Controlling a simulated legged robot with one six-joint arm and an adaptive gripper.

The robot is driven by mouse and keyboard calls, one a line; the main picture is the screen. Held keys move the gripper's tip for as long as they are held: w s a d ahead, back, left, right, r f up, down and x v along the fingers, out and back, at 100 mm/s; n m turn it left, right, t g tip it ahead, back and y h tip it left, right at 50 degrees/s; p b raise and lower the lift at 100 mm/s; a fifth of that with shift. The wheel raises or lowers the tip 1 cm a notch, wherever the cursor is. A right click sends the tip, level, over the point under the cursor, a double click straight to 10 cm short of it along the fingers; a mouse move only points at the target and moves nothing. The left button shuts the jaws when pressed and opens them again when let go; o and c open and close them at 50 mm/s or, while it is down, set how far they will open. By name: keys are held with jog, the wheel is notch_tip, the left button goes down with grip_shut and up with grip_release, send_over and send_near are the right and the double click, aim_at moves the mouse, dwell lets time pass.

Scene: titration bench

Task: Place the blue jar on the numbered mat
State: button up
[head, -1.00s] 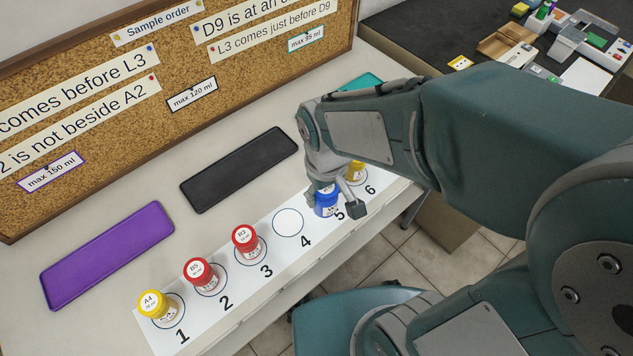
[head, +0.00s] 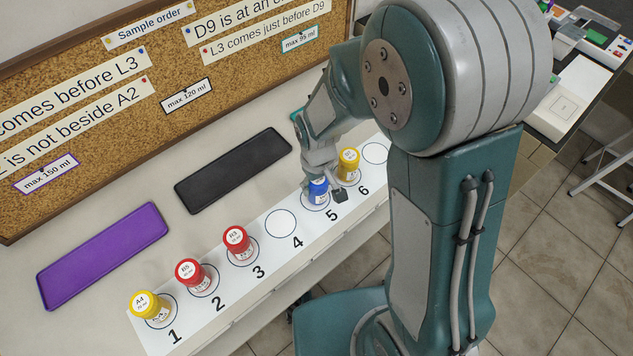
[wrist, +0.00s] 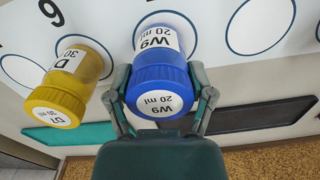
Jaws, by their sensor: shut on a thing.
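The blue jar (head: 318,190), labelled W9 20 ml, stands at the circle marked 5 on the white numbered mat (head: 262,252). My gripper (head: 322,184) is shut around it from above and partly hides it in the head view. In the wrist view the blue jar (wrist: 160,90) sits between my two fingers, and its base overlaps a printed circle. I cannot tell whether its base touches the mat. A yellow jar (head: 348,165), labelled D7, stands at circle 6, close beside my gripper.
Circle 4 (head: 281,224) is empty. Red jars (head: 236,243) and (head: 190,274) stand at 3 and 2, and a yellow jar (head: 149,306) at 1. A black tray (head: 235,170) and a purple tray (head: 103,255) lie behind the mat. A corkboard (head: 120,120) stands behind.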

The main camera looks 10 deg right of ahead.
jog(key=shift+a+f, duration=0.1)
jog(key=shift+a, duration=0.2)
jog(key=o, duration=1)
jog(key=shift+a, duration=0.25)
jog(key=shift+o, duration=0.2)
jog(key=shift+d, duration=0.15)
jog(key=shift+d, duration=0.2)
